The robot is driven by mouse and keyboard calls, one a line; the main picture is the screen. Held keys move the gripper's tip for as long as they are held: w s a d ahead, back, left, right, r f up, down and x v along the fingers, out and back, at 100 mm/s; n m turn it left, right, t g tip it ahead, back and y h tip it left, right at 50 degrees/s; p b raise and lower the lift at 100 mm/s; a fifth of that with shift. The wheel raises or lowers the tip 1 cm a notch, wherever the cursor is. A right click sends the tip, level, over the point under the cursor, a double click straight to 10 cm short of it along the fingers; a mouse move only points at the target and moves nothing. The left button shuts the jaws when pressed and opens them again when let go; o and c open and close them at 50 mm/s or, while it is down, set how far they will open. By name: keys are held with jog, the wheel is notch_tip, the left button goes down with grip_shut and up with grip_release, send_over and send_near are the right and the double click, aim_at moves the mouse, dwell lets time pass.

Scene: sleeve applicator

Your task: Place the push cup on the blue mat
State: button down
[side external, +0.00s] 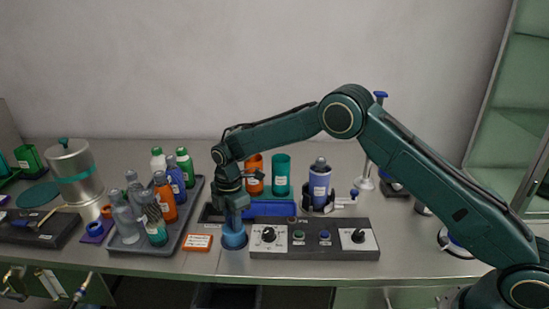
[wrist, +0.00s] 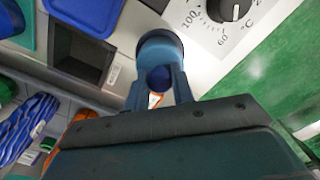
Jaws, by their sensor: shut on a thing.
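The push cup (side external: 233,238) is light blue with a darker blue knob on top. My gripper (side external: 234,216) points down and is shut on its knob. The cup hangs upright at or just above the front of the table, left of the control box; I cannot tell whether it touches. In the wrist view the cup (wrist: 160,46) shows beyond the fingertips (wrist: 159,84), which flank the knob. A flat blue surface (side external: 270,208), which looks like the blue mat, lies behind the control box. It seems to show at the wrist view's top left (wrist: 88,14).
The control box (side external: 315,252) with knobs stands right of the cup. An orange label card (side external: 197,243) lies to its left, then a grey tray (side external: 192,215) of several bottles. Orange (side external: 254,170) and teal (side external: 281,172) cups and a blue can (side external: 319,185) stand behind.

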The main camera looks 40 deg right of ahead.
jog(key=c, duration=1.2)
grip_release()
jog(key=shift+f, duration=0.1)
notch_tip(320, 180, up, 12)
jog(key=shift+r, duration=0.2)
